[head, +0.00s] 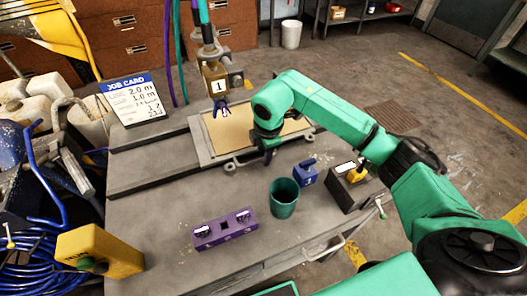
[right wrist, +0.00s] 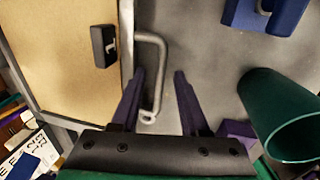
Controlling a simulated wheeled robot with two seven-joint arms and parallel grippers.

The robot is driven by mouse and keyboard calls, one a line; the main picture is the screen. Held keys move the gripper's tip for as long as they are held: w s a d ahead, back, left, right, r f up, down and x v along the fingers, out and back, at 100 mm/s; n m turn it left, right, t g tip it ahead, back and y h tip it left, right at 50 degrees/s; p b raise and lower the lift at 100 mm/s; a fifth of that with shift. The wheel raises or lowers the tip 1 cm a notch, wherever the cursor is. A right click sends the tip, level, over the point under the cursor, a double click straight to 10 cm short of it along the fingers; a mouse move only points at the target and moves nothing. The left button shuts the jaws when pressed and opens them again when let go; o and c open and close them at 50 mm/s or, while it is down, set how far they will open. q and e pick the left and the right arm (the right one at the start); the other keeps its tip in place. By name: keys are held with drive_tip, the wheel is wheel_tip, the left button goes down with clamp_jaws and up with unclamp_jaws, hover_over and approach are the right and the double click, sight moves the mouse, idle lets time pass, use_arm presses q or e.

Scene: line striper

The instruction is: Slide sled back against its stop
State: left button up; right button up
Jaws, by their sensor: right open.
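The sled (head: 205,150), a grey tray carrying a tan board (head: 232,130), sits on the bench across two dark rails (head: 150,178). In the right wrist view its tan board (right wrist: 65,60) fills the left side. A grey bent handle (right wrist: 160,60) projects from the sled's near edge. My right gripper (head: 268,157) points down at that edge. In the right wrist view its open, dark fingers (right wrist: 160,75) reach toward the handle, which appears between them; contact cannot be told. The stop cannot be made out. My left gripper is not in view.
A green cup (head: 284,203), blue block (head: 307,177) and dark box with a yellow knob (head: 345,190) stand near my right gripper. A purple block (head: 225,231) lies in front. A spray head marked 1 (head: 215,75) hangs over the board. A job card (head: 132,100) stands behind the rails.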

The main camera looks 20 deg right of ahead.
drive_tip(key=shift+f, duration=0.3)
clamp_jaws()
drive_tip(key=shift+w+r, duration=0.1)
idle(1.1)
